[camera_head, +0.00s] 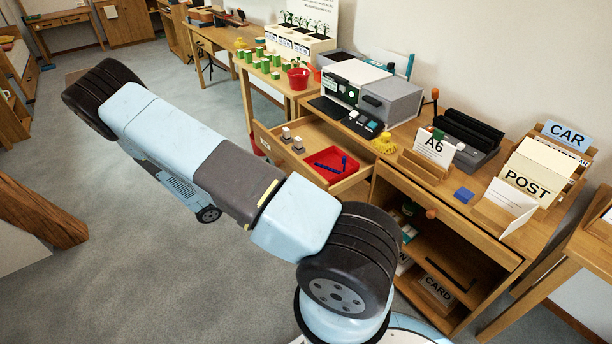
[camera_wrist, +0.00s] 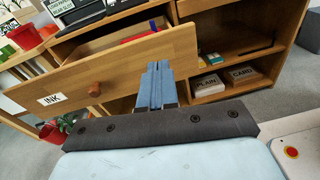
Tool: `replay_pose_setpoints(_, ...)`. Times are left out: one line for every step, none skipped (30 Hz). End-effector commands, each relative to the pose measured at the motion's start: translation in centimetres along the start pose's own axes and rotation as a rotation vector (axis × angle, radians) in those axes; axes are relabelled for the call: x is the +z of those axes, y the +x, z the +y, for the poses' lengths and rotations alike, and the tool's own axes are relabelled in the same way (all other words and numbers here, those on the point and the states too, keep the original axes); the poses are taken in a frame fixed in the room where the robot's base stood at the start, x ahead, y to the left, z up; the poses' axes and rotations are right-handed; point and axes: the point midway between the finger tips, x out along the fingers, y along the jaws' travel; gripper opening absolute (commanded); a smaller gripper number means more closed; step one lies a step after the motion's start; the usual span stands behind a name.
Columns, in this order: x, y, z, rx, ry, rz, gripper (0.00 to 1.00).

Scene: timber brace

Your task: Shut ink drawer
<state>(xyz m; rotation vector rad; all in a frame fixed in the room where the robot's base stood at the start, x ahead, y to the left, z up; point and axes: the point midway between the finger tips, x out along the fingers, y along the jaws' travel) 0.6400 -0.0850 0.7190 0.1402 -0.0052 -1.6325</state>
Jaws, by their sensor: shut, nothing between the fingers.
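The ink drawer (camera_head: 349,184) is pulled out from the wooden bench in the head view. It holds a red tray (camera_head: 331,165), blue pens and small grey-and-white stamps (camera_head: 287,135). In the wrist view its wooden front (camera_wrist: 125,67) carries an INK label (camera_wrist: 50,99) and a round knob (camera_wrist: 94,89). My gripper (camera_wrist: 157,68) is shut and empty, its blue fingers in front of the right part of the drawer front. I cannot tell whether they touch it. My arm hides part of the drawer in the head view, and my gripper does not show there.
A printer (camera_head: 390,98), an A6 card (camera_head: 434,147) and a POST box (camera_head: 534,177) stand on the bench. Open shelves with PLAIN (camera_wrist: 208,86) and CARD (camera_wrist: 244,76) boxes lie right of the drawer. A red pot (camera_wrist: 52,133) is at lower left.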

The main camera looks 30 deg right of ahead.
Motion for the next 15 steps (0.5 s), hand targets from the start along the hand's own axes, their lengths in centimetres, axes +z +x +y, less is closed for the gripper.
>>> replay_pose_setpoints(-0.9, 0.2, -0.1, 0.024, -0.025, -0.023, 0.0)
replay_pose_setpoints(-1.3, 0.4, -0.1, 0.036, -0.037, -0.034, 0.0)
replay_pose_setpoints(-1.8, 0.5, -0.1, 0.052, -0.051, -0.046, 0.0)
replay_pose_setpoints(-2.2, 0.6, -0.1, 0.062, -0.06, -0.055, 0.0)
replay_pose_setpoints(-2.4, 0.7, 0.0, 0.07, -0.068, -0.061, 0.0)
replay_pose_setpoints(-2.7, 0.8, -0.1, 0.079, -0.077, -0.069, 0.0)
replay_pose_setpoints(-2.9, 0.8, -0.1, 0.085, -0.083, -0.074, 0.0)
replay_pose_setpoints(-3.1, 0.9, -0.1, 0.09, -0.087, -0.077, 0.0)
replay_pose_setpoints(-3.2, 1.0, 0.0, 0.094, -0.091, -0.081, 0.0)
replay_pose_setpoints(-3.2, 1.1, 0.0, 0.097, -0.093, -0.083, 0.0)
replay_pose_setpoints(-3.3, 1.2, 0.0, 0.098, -0.094, -0.084, 0.0)
replay_pose_setpoints(-3.3, 1.4, 0.0, 0.099, -0.095, -0.086, 0.0)
replay_pose_setpoints(-3.3, 1.7, 0.0, 0.098, -0.096, -0.086, 0.0)
replay_pose_setpoints(-3.2, 1.9, 0.1, 0.098, -0.095, -0.086, 0.0)
replay_pose_setpoints(-3.2, 2.4, 0.1, 0.097, -0.095, -0.087, 0.0)
